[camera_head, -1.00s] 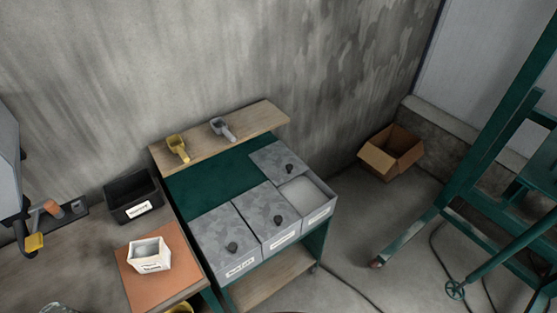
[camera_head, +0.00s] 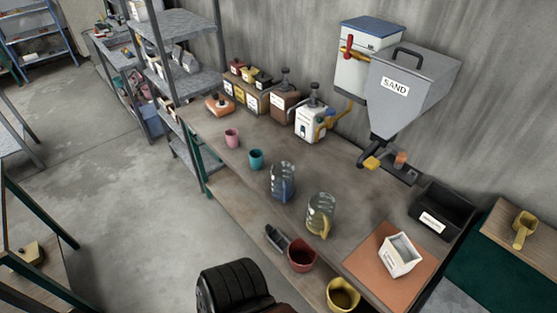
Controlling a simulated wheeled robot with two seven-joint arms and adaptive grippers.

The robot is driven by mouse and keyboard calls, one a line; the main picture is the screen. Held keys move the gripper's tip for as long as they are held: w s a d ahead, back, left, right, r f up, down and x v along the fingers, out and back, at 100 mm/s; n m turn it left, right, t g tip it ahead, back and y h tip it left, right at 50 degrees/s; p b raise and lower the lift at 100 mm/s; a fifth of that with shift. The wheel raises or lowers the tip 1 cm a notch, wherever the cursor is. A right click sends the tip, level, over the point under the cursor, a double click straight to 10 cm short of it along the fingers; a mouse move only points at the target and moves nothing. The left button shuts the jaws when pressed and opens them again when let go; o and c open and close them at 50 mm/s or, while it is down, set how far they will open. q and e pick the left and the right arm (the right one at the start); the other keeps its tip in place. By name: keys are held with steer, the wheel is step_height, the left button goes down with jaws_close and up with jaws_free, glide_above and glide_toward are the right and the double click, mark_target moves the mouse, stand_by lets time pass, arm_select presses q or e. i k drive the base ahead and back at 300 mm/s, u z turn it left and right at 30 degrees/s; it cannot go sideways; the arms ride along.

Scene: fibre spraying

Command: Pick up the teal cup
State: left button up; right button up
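The teal cup (camera_head: 256,159) stands upright on the long brown workbench (camera_head: 225,165), near its front edge. A pink cup (camera_head: 232,138) stands to its left and a little farther back. A glass jug with bluish contents (camera_head: 283,182) stands to its right, apart from it. Nothing touches the teal cup. Neither of my grippers shows in the head view.
A jug with yellowish contents (camera_head: 320,214), a white box (camera_head: 400,254) on an orange mat (camera_head: 376,281) and a sand hopper (camera_head: 405,85) are farther right. A red container (camera_head: 302,254) and a yellow one (camera_head: 342,295) sit at the front edge. Metal shelves (camera_head: 180,80) stand left.

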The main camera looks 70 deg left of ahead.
mark_target(256, 155)
steer(key=u, duration=3.65)
